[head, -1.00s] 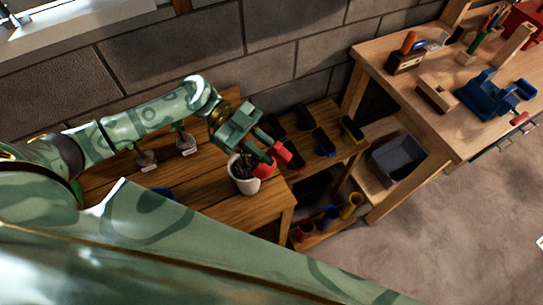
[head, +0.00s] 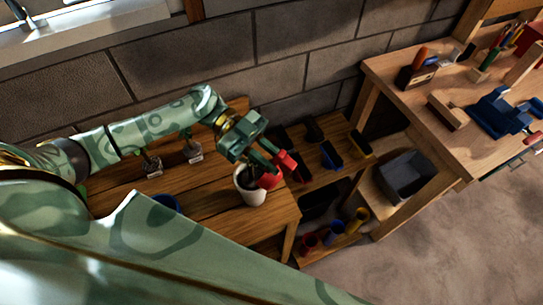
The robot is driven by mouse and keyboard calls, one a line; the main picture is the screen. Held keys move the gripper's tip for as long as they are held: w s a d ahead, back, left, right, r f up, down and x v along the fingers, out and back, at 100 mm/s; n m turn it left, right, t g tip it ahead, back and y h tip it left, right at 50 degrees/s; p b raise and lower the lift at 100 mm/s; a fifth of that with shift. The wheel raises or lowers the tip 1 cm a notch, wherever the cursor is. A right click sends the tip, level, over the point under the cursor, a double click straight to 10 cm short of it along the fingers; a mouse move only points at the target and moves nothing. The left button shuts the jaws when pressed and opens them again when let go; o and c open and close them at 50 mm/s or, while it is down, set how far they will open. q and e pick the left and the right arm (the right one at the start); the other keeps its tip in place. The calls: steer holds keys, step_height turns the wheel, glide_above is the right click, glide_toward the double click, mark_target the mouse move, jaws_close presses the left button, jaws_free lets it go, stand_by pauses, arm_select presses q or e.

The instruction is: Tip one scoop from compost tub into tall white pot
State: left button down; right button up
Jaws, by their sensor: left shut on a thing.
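The white pot (head: 250,194) stands upright near the right end of the wooden bench, with something dark inside its mouth. My right gripper is out of view.
Small plants with white labels (head: 195,157) stand at the bench's back. Right of the bench, a low shelf holds dark bins (head: 331,155) and coloured cups (head: 335,229). A grey crate (head: 405,176) sits under the workbench (head: 430,134). Bare bench lies left of the pot.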

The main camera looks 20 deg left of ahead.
arm_select(q)
steer(key=shift+r, duration=0.1)
step_height(320, 180, up, 6)
steer(key=p, duration=0.3)
stand_by(0.6)
steer(key=shift+w+d+n+t, duration=0.15)
steer(key=shift+w+n+t, duration=0.35)
steer(key=shift+t, duration=0.2)
steer(key=w+r+n+t+b, duration=0.2)
steer(key=w+r+n+t, duration=0.2)
steer(key=w+n+t, duration=0.15)
steer(key=a+n+t+y+b, duration=0.1)
steer(key=s+a+t+b, duration=0.1)
steer(key=a+t, duration=0.1)
steer(key=a+n+t+y+b, duration=0.1)
steer(key=a, duration=0.1)
steer(key=shift+s+a+f+n+y, duration=0.2)
steer(key=shift+a+f+n+y, duration=0.05)
steer(key=shift+f+n+y, duration=0.1)
